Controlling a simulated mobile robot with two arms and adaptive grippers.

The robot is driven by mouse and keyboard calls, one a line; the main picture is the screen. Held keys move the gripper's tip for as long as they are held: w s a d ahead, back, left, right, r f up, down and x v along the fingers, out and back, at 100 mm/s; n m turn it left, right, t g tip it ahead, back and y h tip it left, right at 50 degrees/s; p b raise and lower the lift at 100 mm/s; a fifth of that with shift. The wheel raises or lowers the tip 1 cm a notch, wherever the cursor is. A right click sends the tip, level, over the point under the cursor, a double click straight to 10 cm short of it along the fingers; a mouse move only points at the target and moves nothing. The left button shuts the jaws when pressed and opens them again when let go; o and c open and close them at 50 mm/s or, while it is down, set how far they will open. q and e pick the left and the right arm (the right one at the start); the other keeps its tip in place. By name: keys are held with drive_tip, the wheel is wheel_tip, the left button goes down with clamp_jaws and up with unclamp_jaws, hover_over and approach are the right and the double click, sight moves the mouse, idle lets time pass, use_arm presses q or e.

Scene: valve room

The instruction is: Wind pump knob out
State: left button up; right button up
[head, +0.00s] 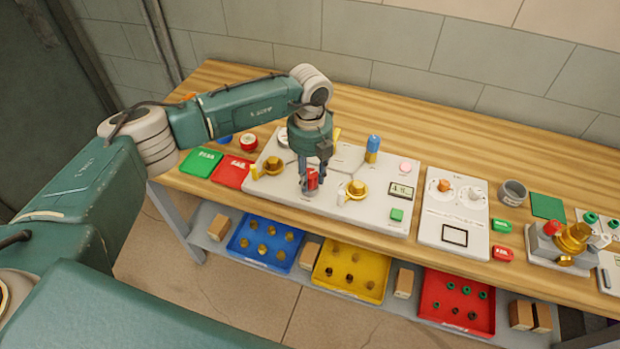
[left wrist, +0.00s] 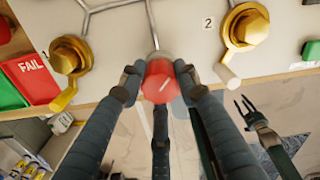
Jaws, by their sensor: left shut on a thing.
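A red knob (left wrist: 158,82) sits at the front of the white valve panel (head: 330,204), at the end of a grey pipe, between the valves marked 1 and 2. It also shows as a small red patch in the head view (head: 312,180). My left gripper (head: 311,182) comes down from above and is shut on the knob. Its dark fingers (left wrist: 158,88) sit around the knob's sides in the left wrist view and hide part of it. What looks like my right gripper (left wrist: 246,108) hangs lower, small and away from the panel; its jaw state is unclear.
Green (head: 200,162) and red (head: 232,171) cards lie at left. Blue (head: 240,250), yellow (head: 322,280) and red (head: 430,304) trays sit on the lower shelf.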

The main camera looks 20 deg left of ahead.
sight(310, 173)
use_arm(q)
drive_tip(key=n+b, duration=0.1)
drive_tip(key=n, duration=0.3)
drive_tip(key=shift+f+n, duration=0.1)
drive_tip(key=shift+n, duration=0.2)
drive_tip(key=shift+n+b, duration=0.75)
drive_tip(key=shift+n, duration=1.05)
drive_tip(key=o, duration=1.1)
drive_tip(key=shift+o, duration=0.2)
drive_tip(key=shift+r, duration=0.25)
wheel_tip(310, 173, up, 12)
drive_tip(key=shift+f, duration=0.15)
